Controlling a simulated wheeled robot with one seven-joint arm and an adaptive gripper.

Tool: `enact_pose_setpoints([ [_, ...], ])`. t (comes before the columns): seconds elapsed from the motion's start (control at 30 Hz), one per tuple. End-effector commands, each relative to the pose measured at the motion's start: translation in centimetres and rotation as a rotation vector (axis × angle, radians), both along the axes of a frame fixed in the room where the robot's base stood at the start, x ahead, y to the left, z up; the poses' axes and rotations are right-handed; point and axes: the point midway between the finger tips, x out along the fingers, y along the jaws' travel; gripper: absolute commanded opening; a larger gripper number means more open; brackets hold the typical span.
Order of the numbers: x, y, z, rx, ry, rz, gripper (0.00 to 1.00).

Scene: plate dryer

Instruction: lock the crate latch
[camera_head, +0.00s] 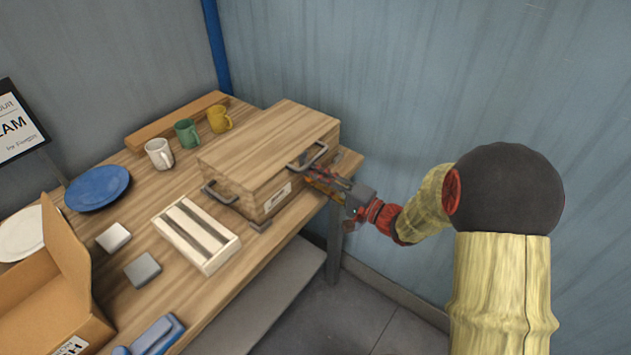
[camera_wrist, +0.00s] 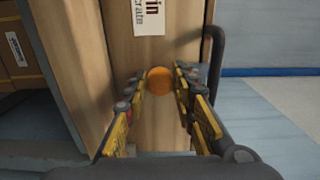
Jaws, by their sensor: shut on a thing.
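The wooden crate (camera_head: 265,150) stands closed on the right end of the table, with a label on its front and dark bar handles. My gripper (camera_head: 318,180) is at the crate's right front, just below the right handle (camera_head: 308,158). In the wrist view the crate's wooden face (camera_wrist: 160,40) is close ahead. A round orange latch knob (camera_wrist: 159,80) sits between the yellow fingers of my gripper (camera_wrist: 161,84), which are shut on it. In the head view my gripper hides the latch.
A slatted wooden rack (camera_head: 197,234) lies in front of the crate. Mugs (camera_head: 187,133), a blue plate (camera_head: 98,188) and an open cardboard box (camera_head: 50,290) are further left. The wall is close behind the crate. The dark handle (camera_wrist: 217,50) stands just right of my fingers.

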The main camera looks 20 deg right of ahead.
Motion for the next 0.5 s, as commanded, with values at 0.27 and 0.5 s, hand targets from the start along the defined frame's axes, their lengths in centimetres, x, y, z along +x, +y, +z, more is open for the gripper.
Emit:
enact_pose_setpoints([
  [0.27, -0.09, 0.07, -0.16, -0.001, 0.003, 0.002, 0.01],
  [0.5, -0.07, 0.06, -0.12, 0.0, 0.002, 0.001, 0.37],
])
